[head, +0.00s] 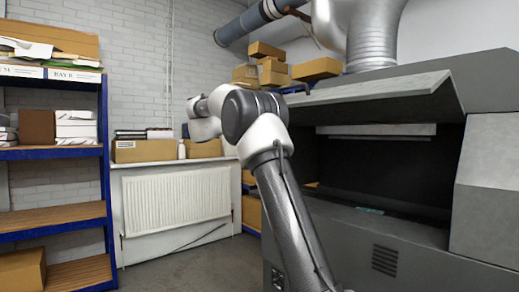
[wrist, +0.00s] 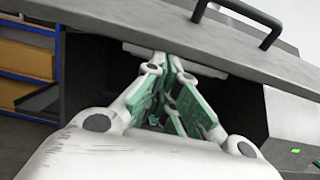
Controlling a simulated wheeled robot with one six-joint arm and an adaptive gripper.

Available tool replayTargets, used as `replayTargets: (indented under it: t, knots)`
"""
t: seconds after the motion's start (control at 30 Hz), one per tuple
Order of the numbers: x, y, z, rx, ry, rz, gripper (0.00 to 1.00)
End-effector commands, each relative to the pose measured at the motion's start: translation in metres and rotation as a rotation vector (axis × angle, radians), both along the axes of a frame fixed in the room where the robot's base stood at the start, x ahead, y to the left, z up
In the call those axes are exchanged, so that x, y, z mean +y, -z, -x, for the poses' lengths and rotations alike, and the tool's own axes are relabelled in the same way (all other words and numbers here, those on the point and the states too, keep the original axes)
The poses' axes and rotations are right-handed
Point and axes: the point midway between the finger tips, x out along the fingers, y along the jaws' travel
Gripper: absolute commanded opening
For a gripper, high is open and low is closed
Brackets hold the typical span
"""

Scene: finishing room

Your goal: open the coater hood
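The coater is the big grey machine on the right in the head view. Its hood (head: 380,88) is a flat grey panel that stands raised at a tilt, with the dark inside showing below it. In the wrist view the hood (wrist: 110,28) crosses the top, with its black bar handle (wrist: 245,15) at upper right. My gripper (wrist: 166,62) points toward the machine below the hood edge. Its green-padded fingers come together at the tips, with nothing seen between them. It is apart from the handle. In the head view my arm hides the gripper.
A blue shelf rack (head: 55,153) stands at left and a white radiator (head: 177,200) at the back wall. Cardboard boxes (head: 315,69) are stacked behind the machine. A silver duct (head: 372,40) rises above it. The floor between rack and machine is clear.

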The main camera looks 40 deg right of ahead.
Motion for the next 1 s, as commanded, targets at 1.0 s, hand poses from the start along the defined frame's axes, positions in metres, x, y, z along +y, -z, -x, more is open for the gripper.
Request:
replayTargets:
  t: [1.0]
  knots:
    - [-0.012,-0.111,-0.001,0.001,0.001,0.002,0.00]
